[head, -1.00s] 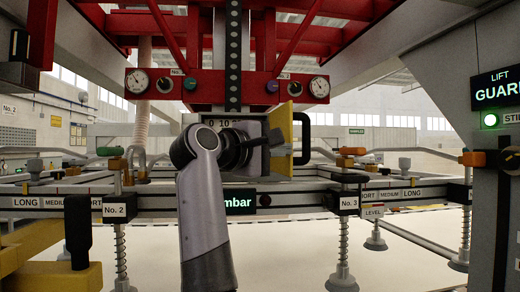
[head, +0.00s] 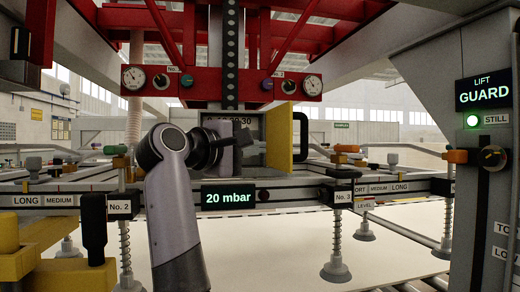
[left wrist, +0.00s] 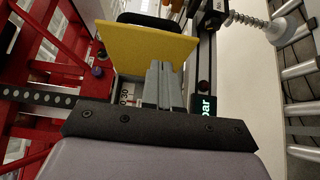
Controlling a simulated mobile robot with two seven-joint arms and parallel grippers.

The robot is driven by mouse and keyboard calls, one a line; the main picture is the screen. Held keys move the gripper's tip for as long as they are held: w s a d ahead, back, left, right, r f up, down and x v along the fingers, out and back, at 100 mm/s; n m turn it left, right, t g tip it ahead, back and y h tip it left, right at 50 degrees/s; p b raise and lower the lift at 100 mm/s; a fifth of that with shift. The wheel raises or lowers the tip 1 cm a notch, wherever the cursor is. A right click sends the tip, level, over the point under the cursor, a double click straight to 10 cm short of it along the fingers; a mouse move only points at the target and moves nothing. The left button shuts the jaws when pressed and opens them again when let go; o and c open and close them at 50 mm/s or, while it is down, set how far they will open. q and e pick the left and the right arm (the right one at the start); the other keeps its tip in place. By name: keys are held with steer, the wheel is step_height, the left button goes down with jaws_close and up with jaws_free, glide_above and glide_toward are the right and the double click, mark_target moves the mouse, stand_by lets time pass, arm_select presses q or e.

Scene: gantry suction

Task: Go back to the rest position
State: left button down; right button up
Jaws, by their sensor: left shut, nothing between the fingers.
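My left gripper (head: 247,141) is shut and empty. It points right in the head view, in front of the grey box with a scale (head: 246,121) on the red gantry's mast. The box's yellow flap (head: 279,137) with a black handle (head: 301,137) stands open just right of the fingertips. In the left wrist view the closed fingers (left wrist: 164,86) lie side by side, with the yellow flap (left wrist: 150,45) beyond them. Whether they touch the flap is hard to tell. My right gripper is not in view.
The display reading 20 mbar (head: 229,197) sits on the front rail below. Spring-mounted suction cups (head: 336,268) hang under the rails. The lift guard panel (head: 487,97) with a green lamp stands at right. Yellow blocks with a black handle (head: 93,228) are at lower left.

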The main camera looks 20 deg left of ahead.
arm_select(q)
steer(key=d+b+v, duration=0.1)
steer(key=v, duration=0.4)
steer(key=w+a+f+m+g+y+p, duration=0.1)
steer(key=a+f+m+y, duration=0.15)
steer(key=f, duration=1.55)
steer(key=w+a+f+m+g+y+p, duration=0.1)
steer(key=a+f+m+g+y+p, duration=0.2)
steer(key=f, duration=1.6)
steer(key=s+d+f+m, duration=0.1)
steer(key=s+f+m, duration=0.2)
steer(key=s+f, duration=0.35)
steer(key=s+d+f+m, duration=0.2)
steer(key=s+f, duration=0.2)
steer(key=f, duration=0.6)
steer(key=s+d+f+m, duration=0.1)
steer(key=s+f, duration=0.2)
steer(key=s, duration=0.3)
steer(key=s+d+f+m+g, duration=0.1)
steer(key=s+f+m, duration=0.1)
steer(key=s, duration=0.4)
steer(key=s+d+f+m+g, duration=0.1)
steer(key=s+f+m, duration=0.1)
steer(key=s+f, duration=0.2)
steer(key=shift+s+d+f+h+p, duration=0.3)
steer(key=shift+s+h+p, duration=0.15)
steer(key=shift+s, duration=0.55)
steer(key=shift+w+d+m, duration=0.1)
steer(key=shift+m, duration=0.15)
